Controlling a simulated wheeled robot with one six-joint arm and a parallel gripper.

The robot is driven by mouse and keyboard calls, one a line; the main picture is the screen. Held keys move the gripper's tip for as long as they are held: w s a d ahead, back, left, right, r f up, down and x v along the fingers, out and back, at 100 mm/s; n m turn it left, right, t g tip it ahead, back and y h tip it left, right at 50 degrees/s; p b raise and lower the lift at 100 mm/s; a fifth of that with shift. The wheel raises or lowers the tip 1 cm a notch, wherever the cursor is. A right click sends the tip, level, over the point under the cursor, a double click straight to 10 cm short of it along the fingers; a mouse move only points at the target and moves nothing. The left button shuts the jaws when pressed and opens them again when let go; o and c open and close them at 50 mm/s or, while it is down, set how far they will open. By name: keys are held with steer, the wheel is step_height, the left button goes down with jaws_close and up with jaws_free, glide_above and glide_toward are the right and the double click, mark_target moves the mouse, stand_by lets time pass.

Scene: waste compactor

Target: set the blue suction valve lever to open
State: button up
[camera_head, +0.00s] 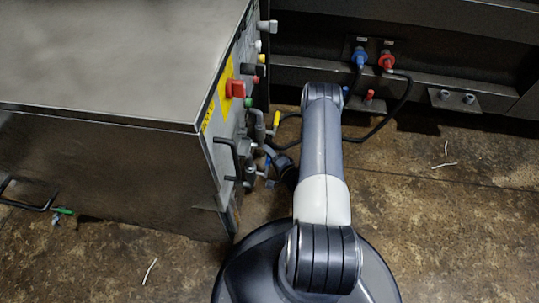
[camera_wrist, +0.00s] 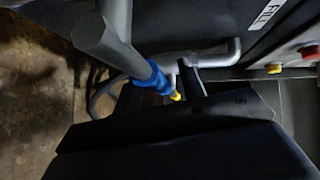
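In the wrist view a blue lever (camera_wrist: 152,76) slants down and right from a thick grey pipe (camera_wrist: 112,35). A small yellow tip shows just past its lower end. My gripper (camera_wrist: 188,90) is a dark shape filling the lower middle, close to that end; I cannot tell whether it touches the lever or how its fingers stand. In the head view a small blue part (camera_head: 268,165) shows among the grey pipe fittings at the machine's side, beside the dark end of my arm. My fingertips cannot be made out there.
The control panel carries a red switch (camera_head: 235,88) and several knobs. A yellow-handled lever (camera_head: 276,118) stands near the fittings. A black handle (camera_head: 227,150) juts from the panel. Blue (camera_head: 360,57) and red (camera_head: 387,61) connectors with a hose sit on the back machine. Floor at right is mostly clear.

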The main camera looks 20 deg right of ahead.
steer(key=shift+c, duration=0.2)
jaws_close()
stand_by(0.5)
